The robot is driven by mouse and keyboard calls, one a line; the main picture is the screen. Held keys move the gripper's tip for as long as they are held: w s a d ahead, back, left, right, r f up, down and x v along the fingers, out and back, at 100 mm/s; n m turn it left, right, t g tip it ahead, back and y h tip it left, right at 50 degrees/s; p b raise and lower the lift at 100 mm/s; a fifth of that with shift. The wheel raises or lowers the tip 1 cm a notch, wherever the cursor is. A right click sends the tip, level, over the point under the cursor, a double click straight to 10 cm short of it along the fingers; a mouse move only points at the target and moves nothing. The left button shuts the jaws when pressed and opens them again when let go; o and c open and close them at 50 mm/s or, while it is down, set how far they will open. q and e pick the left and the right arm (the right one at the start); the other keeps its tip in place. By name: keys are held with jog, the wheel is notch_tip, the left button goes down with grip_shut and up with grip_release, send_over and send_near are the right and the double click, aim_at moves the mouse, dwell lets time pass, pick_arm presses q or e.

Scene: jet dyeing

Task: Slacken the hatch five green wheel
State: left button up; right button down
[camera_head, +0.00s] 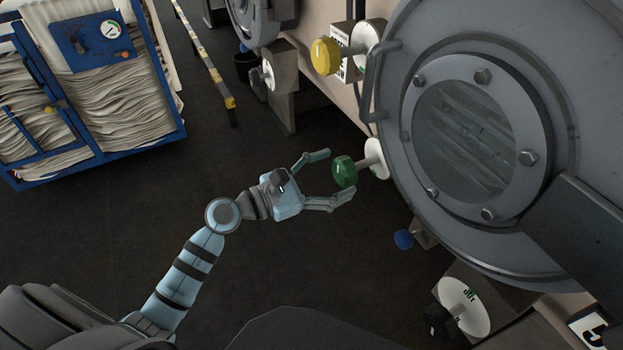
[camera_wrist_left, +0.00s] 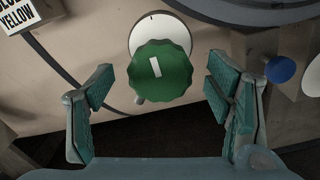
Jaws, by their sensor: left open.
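The green wheel (camera_head: 344,171) is a scalloped knob on a short stem in front of a white round plate (camera_head: 376,158), beside the big round hatch (camera_head: 466,140). In the left wrist view the green wheel (camera_wrist_left: 160,70) sits centred between the fingers, with a white mark on its face. My left gripper (camera_head: 340,174) is open, its fingers on either side of the wheel. In the left wrist view the left gripper (camera_wrist_left: 164,105) shows a gap on both sides of the wheel. My right gripper is not in view.
A yellow wheel (camera_head: 326,56) stands above, beside the hatch handle. A blue knob (camera_head: 403,239) and a black knob (camera_head: 440,319) with a white plate are lower down. A blue-framed cart (camera_head: 100,85) of folded cloth stands at left. The dark floor between is clear.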

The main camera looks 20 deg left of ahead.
pick_arm(q)
jog(key=v, duration=0.9)
